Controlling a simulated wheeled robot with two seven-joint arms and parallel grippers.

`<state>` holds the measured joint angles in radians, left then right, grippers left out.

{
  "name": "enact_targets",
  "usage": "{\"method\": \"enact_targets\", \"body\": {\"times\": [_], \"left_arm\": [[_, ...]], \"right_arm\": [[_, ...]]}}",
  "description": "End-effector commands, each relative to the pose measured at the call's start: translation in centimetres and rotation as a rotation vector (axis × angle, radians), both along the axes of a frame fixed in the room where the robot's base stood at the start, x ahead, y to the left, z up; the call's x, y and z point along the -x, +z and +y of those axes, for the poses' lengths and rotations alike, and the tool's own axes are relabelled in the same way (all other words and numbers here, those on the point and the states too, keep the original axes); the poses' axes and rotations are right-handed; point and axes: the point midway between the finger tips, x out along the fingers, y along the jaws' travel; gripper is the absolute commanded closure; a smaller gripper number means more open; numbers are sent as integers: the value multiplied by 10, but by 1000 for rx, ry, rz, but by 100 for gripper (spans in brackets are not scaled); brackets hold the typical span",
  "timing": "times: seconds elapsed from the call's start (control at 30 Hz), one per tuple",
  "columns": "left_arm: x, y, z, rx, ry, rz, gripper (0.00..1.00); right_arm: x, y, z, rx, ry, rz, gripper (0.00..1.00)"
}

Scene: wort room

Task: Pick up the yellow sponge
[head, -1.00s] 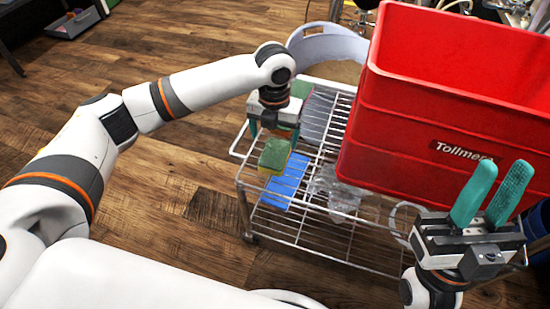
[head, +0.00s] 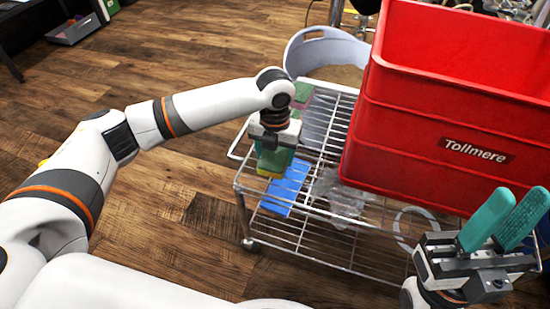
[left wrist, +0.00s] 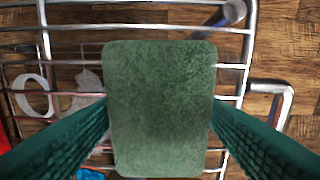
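The yellow sponge (head: 268,172) has a green scouring top and is at the left end of the wire cart, below my left gripper. In the left wrist view its green face (left wrist: 160,110) fills the middle. My left gripper (head: 274,160) points down with its teal fingers apart, one on each side of the sponge. In the left wrist view the fingertips reach the sponge's side edges; I cannot tell whether they touch it. My right gripper (head: 522,195) points up, open and empty, at the lower right.
The wire cart (head: 310,237) carries a large red Tollmere crate (head: 440,120) on its right. A blue flat item (head: 288,188) and a clear plastic piece (head: 340,190) show near the sponge. A green-and-pink item (head: 302,94) lies behind the gripper. A pale bin (head: 325,48) stands behind.

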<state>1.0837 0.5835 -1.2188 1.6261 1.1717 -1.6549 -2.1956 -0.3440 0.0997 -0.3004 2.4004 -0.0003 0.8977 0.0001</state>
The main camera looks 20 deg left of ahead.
Motion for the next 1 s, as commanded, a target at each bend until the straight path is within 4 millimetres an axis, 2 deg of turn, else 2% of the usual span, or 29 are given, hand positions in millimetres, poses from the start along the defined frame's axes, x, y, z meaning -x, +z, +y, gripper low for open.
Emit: {"method": "enact_targets", "body": {"times": [0.03,0.17,0.53,0.67,0.83,0.9,1.0], "left_arm": [[0,0,0,0,0,0,43],[0,0,0,0,0,0,63],[0,6,0,0,0,0,63],[0,26,0,1,0,-1,63],[-1,67,0,1,0,-3,63],[-1,83,0,1,-1,-1,63],[-1,88,0,1,0,-1,63]], "right_arm": [[0,0,0,0,0,0,71],[0,0,0,0,0,0,71],[0,3,0,0,0,0,71],[0,15,0,0,0,0,71],[-1,34,0,1,0,8,71],[-19,33,4,37,-9,125,71],[-35,25,7,69,-14,224,71]]}}
